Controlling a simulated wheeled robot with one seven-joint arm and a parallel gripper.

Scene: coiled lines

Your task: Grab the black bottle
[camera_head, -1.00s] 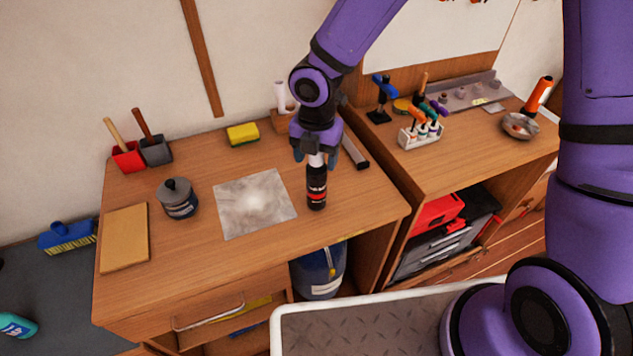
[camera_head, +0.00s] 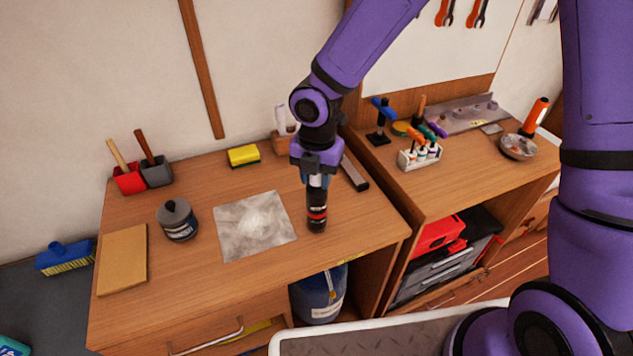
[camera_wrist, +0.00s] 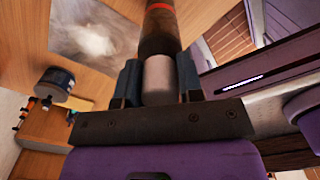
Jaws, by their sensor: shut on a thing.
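The black bottle (camera_head: 316,213) has a red band and a pale cap, and stands upright near the front right of the wooden desk. My gripper (camera_head: 317,178) is above it, pointing down, with its fingers closed around the bottle's top. In the wrist view, my gripper (camera_wrist: 158,80) has a finger on each side of the pale cap, and the dark body of the bottle (camera_wrist: 160,32) extends beyond. I cannot tell whether the bottle's base is touching the desk.
A grey metal sheet (camera_head: 254,226) lies just left of the bottle. A dark canister (camera_head: 177,220), a tan board (camera_head: 123,260) and a yellow sponge (camera_head: 243,156) are also on the desk. A dark bar (camera_head: 354,174) lies behind to the right. A second bench (camera_head: 470,165) stands right.

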